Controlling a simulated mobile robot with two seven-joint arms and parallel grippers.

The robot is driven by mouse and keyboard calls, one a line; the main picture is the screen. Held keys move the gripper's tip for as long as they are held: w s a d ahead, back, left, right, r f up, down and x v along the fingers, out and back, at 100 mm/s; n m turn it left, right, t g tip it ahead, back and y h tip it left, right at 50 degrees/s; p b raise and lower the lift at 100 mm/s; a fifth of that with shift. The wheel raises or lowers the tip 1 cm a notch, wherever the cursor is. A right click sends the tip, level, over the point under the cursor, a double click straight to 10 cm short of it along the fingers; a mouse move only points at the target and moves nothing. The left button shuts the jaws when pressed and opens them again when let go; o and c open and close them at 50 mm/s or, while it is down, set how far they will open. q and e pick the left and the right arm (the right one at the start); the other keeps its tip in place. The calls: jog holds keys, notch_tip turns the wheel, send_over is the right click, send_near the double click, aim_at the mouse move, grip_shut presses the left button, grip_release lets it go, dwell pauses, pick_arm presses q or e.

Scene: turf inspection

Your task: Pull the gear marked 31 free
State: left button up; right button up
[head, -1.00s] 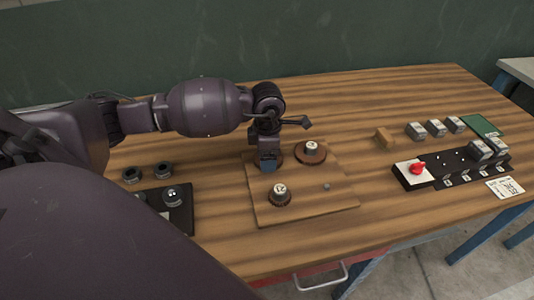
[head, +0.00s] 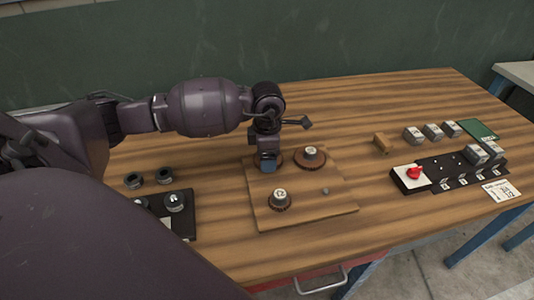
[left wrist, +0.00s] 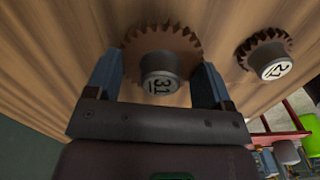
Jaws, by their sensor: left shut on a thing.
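The gear marked 31 (left wrist: 160,72) is brown and toothed with a silver hub, and lies between my left gripper's fingers in the left wrist view. My left gripper (left wrist: 156,80) is shut on it, with one blue-grey finger on each side. In the head view my left gripper (head: 267,163) points down at the back left of a wooden board (head: 320,215) and mostly hides the gear. A smaller gear (head: 280,200) sits at the board's front, and another brown gear (head: 310,158) sits at its back right. My right gripper is not in view.
A black box with a knob (head: 175,200) and two dark rings (head: 163,176) are at the left. The table between is clear.

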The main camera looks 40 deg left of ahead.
pick_arm(q)
jog(key=shift+r, duration=0.1)
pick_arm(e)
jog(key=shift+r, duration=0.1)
pick_arm(q)
jog(key=shift+r+p, duration=1.25)
jog(key=shift+r, duration=1.15)
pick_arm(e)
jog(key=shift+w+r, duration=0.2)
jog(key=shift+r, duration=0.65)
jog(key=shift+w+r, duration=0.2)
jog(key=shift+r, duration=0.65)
